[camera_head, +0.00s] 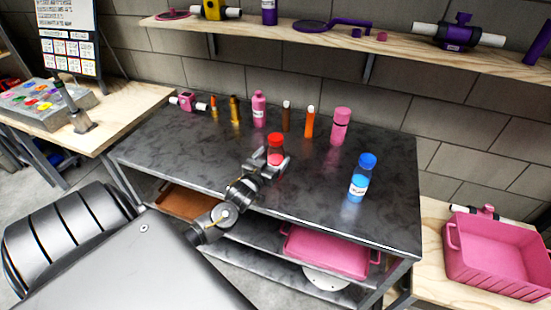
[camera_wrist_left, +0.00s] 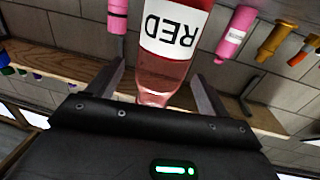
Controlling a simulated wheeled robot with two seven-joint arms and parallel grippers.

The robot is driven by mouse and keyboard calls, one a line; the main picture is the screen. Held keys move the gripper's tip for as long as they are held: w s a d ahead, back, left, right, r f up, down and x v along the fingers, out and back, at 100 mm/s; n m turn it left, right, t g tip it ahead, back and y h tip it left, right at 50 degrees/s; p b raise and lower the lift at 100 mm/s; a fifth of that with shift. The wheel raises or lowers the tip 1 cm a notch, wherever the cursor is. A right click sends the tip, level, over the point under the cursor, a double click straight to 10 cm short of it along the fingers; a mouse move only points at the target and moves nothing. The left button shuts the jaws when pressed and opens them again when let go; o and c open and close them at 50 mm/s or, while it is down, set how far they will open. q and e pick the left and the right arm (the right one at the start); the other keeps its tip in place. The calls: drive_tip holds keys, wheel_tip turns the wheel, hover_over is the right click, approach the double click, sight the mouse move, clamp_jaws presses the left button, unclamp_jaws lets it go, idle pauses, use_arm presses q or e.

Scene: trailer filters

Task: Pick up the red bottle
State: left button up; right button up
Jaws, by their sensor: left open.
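In the left wrist view the bottle (camera_wrist_left: 172,62) carries a white label reading "RED" and appears upside down. My left gripper (camera_head: 275,163) is at the bottle, with its fingers on either side of it. In the wrist view the open fingers (camera_wrist_left: 157,80) flank the bottle's body with gaps visible. The bottle's lower part is partly hidden by the gripper in the head view. My right gripper is not in view.
A blue bottle (camera_head: 360,180) stands to the right on the table (camera_head: 310,210). Pink bottles (camera_head: 259,110) (camera_head: 340,127) and several slim orange and brown items line the back. A pink bin (camera_head: 500,262) sits at the right. A shelf (camera_head: 385,42) runs above.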

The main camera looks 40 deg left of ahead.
use_arm(q)
drive_tip(key=w, duration=0.4)
drive_tip(key=shift+a+f+p, duration=0.15)
drive_tip(key=shift+a+p, duration=0.25)
drive_tip(key=shift+c, duration=0.6)
drive_tip(key=c, duration=1.1)
drive_tip(key=shift+c, duration=0.2)
drive_tip(key=shift+r+b, duration=0.3)
drive_tip(key=shift+r, duration=0.25)
drive_tip(key=s+r, duration=0.1)
drive_tip(key=r, duration=0.1)
drive_tip(key=s+r+b, duration=0.1)
drive_tip(key=r, duration=0.1)
drive_tip(key=s+r, duration=0.2)
drive_tip(key=r, duration=0.1)
drive_tip(key=shift+s+a, duration=0.1)
drive_tip(key=s+r+b, duration=0.2)
drive_tip(key=s+r, duration=0.3)
drive_tip(key=s, duration=0.5)
drive_tip(key=shift+a, duration=0.3)
drive_tip(key=shift+w, duration=0.1)
